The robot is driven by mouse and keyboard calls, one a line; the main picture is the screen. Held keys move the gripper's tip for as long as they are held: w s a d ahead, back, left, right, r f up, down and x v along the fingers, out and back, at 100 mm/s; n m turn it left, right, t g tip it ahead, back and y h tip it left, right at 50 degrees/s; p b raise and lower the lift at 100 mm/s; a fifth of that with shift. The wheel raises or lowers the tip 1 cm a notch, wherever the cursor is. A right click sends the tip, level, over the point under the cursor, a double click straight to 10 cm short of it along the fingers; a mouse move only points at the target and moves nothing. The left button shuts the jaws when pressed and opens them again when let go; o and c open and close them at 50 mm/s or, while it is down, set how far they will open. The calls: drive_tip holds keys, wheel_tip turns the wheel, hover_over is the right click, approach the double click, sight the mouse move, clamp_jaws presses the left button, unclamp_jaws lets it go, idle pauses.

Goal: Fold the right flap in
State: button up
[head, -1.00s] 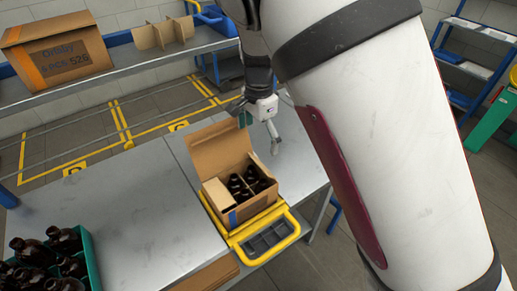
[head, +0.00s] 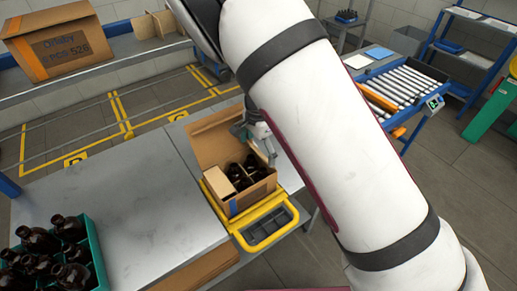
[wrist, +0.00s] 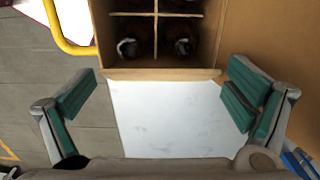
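The open cardboard box (head: 250,199) holds dark bottles (head: 243,172) between dividers. Its tall back flap (head: 213,140) stands up, and a pale left flap (head: 217,181) lies inward over the left part. My gripper (head: 266,147) is at the box's far right side. In the wrist view, my gripper (wrist: 158,97) is open and empty, its green-padded fingers spread wide. The box's near edge (wrist: 165,74) lies just ahead, between and beyond the fingertips; the right flap cannot be told apart from that edge. A large cardboard panel (wrist: 285,40) rises beside the right finger.
The box sits by a yellow-framed tray (head: 262,230) on a metal table (head: 120,190). A green crate of bottles (head: 95,250) is at front left. A roller conveyor (head: 400,85) stands behind my arm. The left table is mostly clear.

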sight(251, 160)
drive_tip(key=c, duration=0.5)
drive_tip(key=shift+s, duration=0.1)
drive_tip(key=shift+c, duration=0.2)
drive_tip(key=shift+s+a+f+t+h+p, duration=0.3)
drive_tip(key=shift+s+a+t+h+p, duration=0.25)
drive_tip(key=shift+h+p, duration=0.55)
drive_tip(key=t+h+p, duration=0.1)
drive_tip(key=f+t+h, duration=0.1)
drive_tip(key=shift+s+a+f+h+p, duration=0.2)
drive_tip(key=shift+a+h+p, duration=0.1)
drive_tip(key=shift+h+p, duration=0.1)
drive_tip(key=shift+s+a+f+t+h, duration=0.1)
drive_tip(key=shift+a+f+t+h, duration=0.1)
drive_tip(key=shift+f+t+h, duration=0.35)
drive_tip(key=o, duration=0.9)
drive_tip(key=shift+a+r, duration=0.15)
